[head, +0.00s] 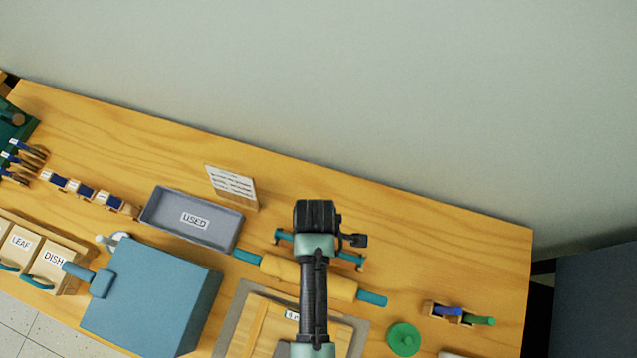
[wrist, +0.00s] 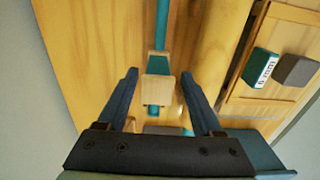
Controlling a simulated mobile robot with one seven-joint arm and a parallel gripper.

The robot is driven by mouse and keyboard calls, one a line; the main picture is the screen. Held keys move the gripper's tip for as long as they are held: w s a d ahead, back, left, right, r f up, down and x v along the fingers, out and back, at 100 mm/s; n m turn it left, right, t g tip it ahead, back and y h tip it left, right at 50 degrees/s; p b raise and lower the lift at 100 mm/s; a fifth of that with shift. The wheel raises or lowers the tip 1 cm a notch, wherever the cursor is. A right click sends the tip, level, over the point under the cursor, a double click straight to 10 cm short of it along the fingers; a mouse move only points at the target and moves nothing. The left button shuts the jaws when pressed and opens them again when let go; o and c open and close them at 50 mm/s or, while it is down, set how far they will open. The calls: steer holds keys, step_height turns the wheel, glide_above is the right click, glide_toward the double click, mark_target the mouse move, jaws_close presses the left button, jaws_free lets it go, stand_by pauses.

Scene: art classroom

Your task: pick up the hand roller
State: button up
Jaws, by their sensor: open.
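A slim teal bar (wrist: 162,25) with a pale wooden block (wrist: 158,88) at it lies on the table in the wrist view; it appears to be the hand roller. In the head view its teal ends (head: 351,257) show on both sides of my arm, and its middle is hidden. My gripper (wrist: 159,72) is open, with one finger on each side of the block in the wrist picture and nothing gripped. I cannot tell whether the fingers touch it or how high they are. The head view hides the fingertips.
A thick wooden rolling pin (head: 284,268) with teal handles lies close in front of the bar. A grey USED tray (head: 168,222) and blue box (head: 155,300) stand left. A green disc (head: 404,338) and small wooden holder (head: 428,308) are right. The wall is behind the table.

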steer(key=shift+w+d+f, duration=0.1)
steer(key=shift+d+f, duration=0.05)
steer(key=shift+f, duration=1)
steer(key=shift+d+f, duration=0.1)
steer(key=shift+f, duration=1)
jaws_close()
